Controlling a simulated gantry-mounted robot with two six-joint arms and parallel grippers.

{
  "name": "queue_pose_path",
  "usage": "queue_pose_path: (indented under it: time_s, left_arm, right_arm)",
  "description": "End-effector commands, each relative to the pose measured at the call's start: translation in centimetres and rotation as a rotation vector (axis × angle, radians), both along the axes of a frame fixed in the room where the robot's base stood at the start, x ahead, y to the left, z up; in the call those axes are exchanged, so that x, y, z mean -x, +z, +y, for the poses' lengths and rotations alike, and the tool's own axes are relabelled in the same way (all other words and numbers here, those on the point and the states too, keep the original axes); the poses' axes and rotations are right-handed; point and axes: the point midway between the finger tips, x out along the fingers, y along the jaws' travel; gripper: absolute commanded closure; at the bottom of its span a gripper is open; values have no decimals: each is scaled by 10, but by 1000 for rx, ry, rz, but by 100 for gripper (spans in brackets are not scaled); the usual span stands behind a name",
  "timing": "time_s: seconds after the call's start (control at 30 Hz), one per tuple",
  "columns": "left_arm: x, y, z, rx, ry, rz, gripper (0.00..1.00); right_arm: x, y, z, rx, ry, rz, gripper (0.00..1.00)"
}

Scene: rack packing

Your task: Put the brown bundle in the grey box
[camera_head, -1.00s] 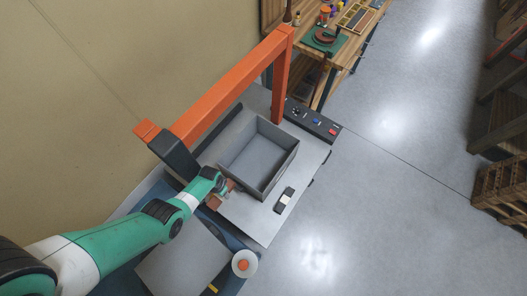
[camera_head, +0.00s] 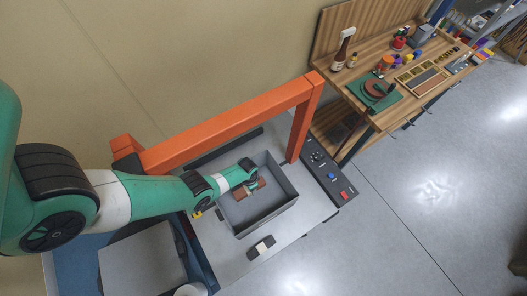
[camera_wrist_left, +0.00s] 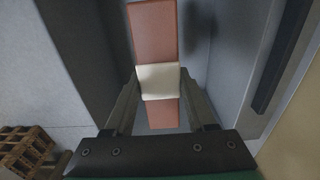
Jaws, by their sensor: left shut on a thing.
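The brown bundle (camera_head: 240,192) is a reddish-brown bar with a pale band around its middle. It shows large in the left wrist view (camera_wrist_left: 152,32), with the pale band (camera_wrist_left: 158,80) between the fingers. My left gripper (camera_head: 250,187) is shut on the bundle at the band. In the head view it is over the inside of the grey box (camera_head: 280,208), an open rectangular box on a light grey surface. In the left wrist view the box's walls rise on both sides of the bundle. I cannot tell whether the bundle touches the box floor. My right gripper is not in view.
An orange frame (camera_head: 225,128) spans behind and over the far side of the box. A control panel (camera_head: 330,178) with buttons lies right of the box. A small black-and-white item (camera_head: 261,247) lies in front. A wooden bench (camera_head: 365,85) holds several objects.

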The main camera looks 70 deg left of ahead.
Motion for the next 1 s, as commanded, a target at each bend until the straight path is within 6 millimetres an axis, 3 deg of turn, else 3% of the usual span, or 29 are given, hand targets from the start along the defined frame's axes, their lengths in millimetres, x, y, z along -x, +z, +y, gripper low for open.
queue_pose_path:
  time_s: [0.03,0.3,0.47,0.73,1.0]
  left_arm:
    - [2,-21,-1,2,0,5,100]
    - [1,-71,-1,2,0,4,100]
    - [1,-92,-1,2,0,4,100]
    - [1,-97,-1,2,0,4,100]
    - [1,-151,-1,2,0,4,100]
  right_arm:
    - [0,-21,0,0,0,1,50]
    - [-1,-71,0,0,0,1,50]
    - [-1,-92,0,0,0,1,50]
    - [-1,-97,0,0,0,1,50]
    - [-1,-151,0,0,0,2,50]
